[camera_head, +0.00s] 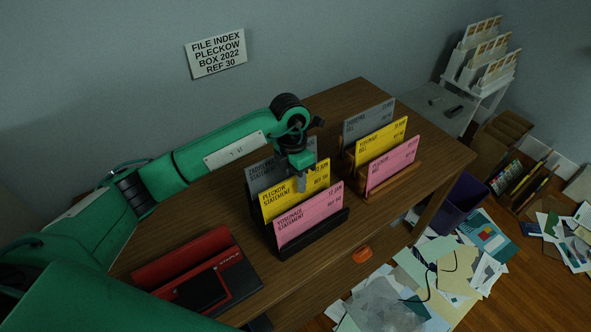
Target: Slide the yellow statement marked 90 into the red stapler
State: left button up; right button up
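The yellow statement (297,197) stands upright in the left black rack (322,235), between a grey sheet (267,175) behind and a pink statement (308,217) in front. It reads Pleckow Statement; its number is too small to read surely. My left gripper (301,184) points down at the yellow statement's top edge, overlapping it in view. I cannot tell whether its fingers are closed on the paper. The red stapler (185,256), red at the back with a black front, lies at the table's left, partly behind my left arm. My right gripper is not in view.
A wooden rack (397,181) to the right holds grey, yellow and pink bills. A wall sign (216,54) reads File Index Pleckow Box 2022 Ref 30. Bare tabletop (442,152) lies at the right. A purple bin (462,202) and scattered papers are on the floor.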

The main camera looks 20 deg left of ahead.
pick_arm(q)
jog(key=shift+c, duration=1.3)
grip_shut()
jog(key=shift+r, duration=0.15)
jog(key=shift+r+p, duration=0.45)
jog(key=shift+r, duration=0.45)
